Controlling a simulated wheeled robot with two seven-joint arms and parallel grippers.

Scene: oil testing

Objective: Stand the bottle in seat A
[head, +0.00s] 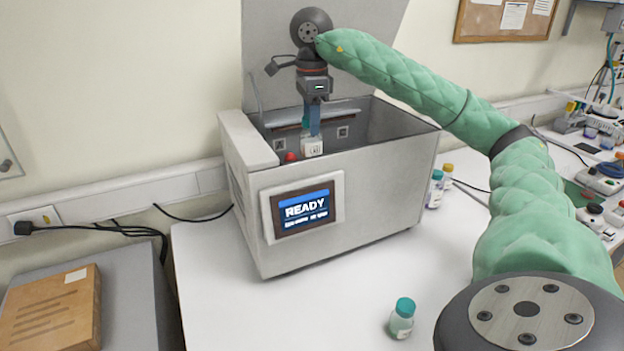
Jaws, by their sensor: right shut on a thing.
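My right gripper (313,125) reaches down into the open grey machine (365,185) from above. It is shut on a small bottle with a white label (312,147). The bottle looks roughly upright, near the inner left part of the machine. Its lower part is hidden behind the machine's front wall, so I cannot tell whether it touches anything below. Seat A cannot be made out behind that wall. My left gripper is not in view.
The machine's lid (270,40) stands open, and its screen (304,208) reads READY. A red knob-like part (290,157) is beside the held bottle. A teal-capped bottle (402,318) stands on the white table's front. Other bottles (435,190) stand right of the machine.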

